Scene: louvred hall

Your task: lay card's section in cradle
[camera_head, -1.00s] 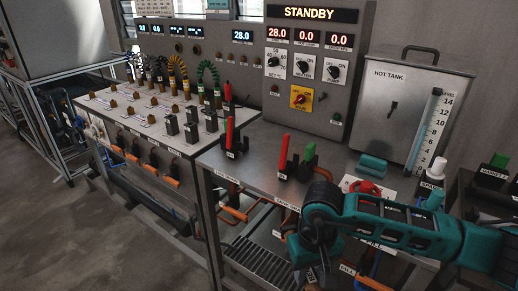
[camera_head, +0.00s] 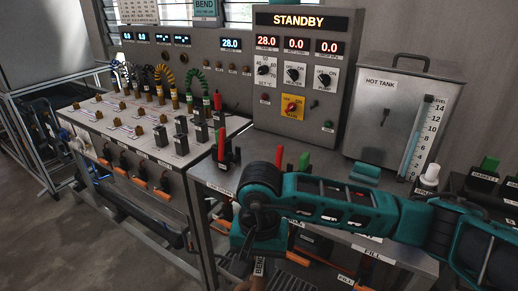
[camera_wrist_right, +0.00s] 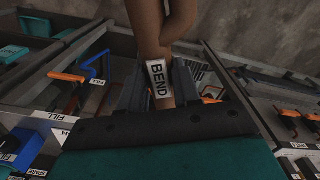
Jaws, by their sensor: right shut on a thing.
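My right gripper (camera_head: 243,268) is low in the head view, in front of the bench edge. It is shut on a brown, curved section (camera_wrist_right: 166,28) with a white label reading BEND. In the right wrist view this section lies between the two fingers (camera_wrist_right: 158,88) and runs up past the top edge. In the head view only a small part of it (camera_head: 252,284) shows below the gripper. A teal card (camera_head: 205,8) at the top of the head view reads BEND, with smaller text too small to read. I cannot tell which thing is the cradle. My left gripper is not in view.
The steel bench (camera_head: 215,170) carries red and green handles in black holders (camera_head: 222,158). A hot tank (camera_head: 395,115) stands at the back right. A panel reading STANDBY (camera_head: 297,20) is behind. The floor (camera_head: 60,240) at the left is clear.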

